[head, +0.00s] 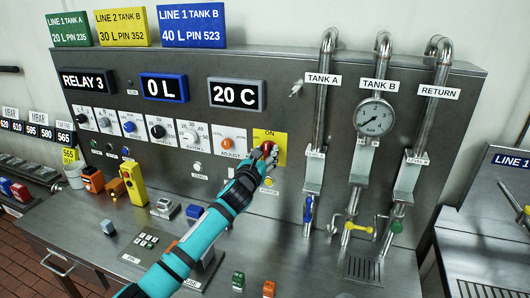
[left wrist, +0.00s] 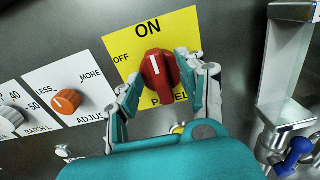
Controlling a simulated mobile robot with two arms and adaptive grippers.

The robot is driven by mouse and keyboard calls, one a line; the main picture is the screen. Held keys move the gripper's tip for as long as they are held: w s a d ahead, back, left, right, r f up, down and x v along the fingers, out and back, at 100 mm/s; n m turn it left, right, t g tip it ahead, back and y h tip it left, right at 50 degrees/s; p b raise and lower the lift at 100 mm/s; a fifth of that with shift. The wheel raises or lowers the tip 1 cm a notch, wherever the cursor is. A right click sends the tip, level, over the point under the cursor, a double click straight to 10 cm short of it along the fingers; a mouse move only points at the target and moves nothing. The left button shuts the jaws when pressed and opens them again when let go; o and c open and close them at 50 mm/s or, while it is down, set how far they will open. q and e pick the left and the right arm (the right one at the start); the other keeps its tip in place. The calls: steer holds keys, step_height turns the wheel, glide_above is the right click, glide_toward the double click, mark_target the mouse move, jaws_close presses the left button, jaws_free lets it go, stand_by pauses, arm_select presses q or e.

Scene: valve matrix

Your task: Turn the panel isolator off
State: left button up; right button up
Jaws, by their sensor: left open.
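The panel isolator is a red knob (head: 267,147) on a yellow plate (head: 280,136), marked ON at the top and OFF at the left. In the left wrist view the red knob (left wrist: 157,72) has a white mark that appears to point up toward ON. My left gripper (head: 257,163) is at the knob. In the left wrist view its open fingers (left wrist: 166,88) stand on either side of the knob's lower part; I cannot tell whether they touch it. The fingers cover part of the plate's lower lettering. My right gripper is not in view.
An orange ADJUST knob (head: 227,143) sits just left of the plate. The Tank A pipe (head: 322,100) and its bracket stand out from the panel at right. A blue valve handle (head: 308,210) is below it. Small blocks and a keypad lie on the bench.

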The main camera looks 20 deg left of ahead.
arm_select(q)
steer(key=shift+c, duration=0.5)
steer(key=c, duration=0.7)
jaws_close()
